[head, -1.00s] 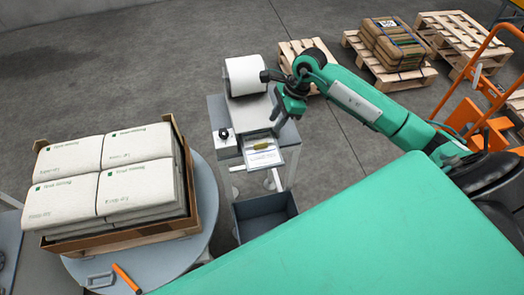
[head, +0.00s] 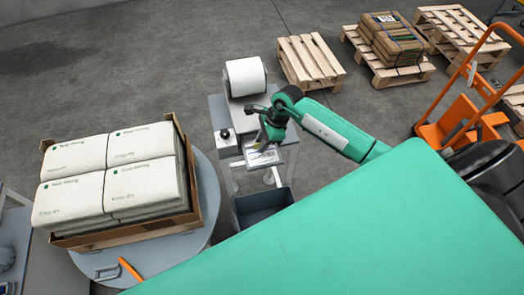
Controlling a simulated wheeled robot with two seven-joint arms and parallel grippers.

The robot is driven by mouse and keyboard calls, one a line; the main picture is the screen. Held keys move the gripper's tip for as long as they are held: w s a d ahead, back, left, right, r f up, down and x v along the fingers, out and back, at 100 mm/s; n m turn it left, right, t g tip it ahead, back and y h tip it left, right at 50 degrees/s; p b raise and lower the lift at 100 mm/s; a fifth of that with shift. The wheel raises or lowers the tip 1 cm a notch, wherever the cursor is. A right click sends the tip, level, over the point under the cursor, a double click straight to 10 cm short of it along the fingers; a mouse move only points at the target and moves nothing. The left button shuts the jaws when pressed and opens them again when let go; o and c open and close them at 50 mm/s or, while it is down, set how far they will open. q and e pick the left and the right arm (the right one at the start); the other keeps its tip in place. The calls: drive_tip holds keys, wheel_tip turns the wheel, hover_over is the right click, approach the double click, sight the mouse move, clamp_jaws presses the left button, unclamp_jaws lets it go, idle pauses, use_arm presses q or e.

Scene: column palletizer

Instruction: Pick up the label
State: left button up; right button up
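The label (head: 262,157) lies on the small tray at the front of the grey label stand (head: 218,108), below the white label roll (head: 244,76). My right gripper (head: 258,143) is directly above the tray, pointing down, and covers part of the label. Its fingers are too small and dark to show whether they are open or touching the label. My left gripper is not in view.
A box of stacked white bags (head: 110,180) stands on a round grey table (head: 206,200) at left, with an orange-handled tool (head: 130,270). A grey bin (head: 262,206) sits below the stand. Wooden pallets (head: 310,62) and an orange pallet jack (head: 460,120) are behind.

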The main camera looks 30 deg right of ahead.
clamp_jaws()
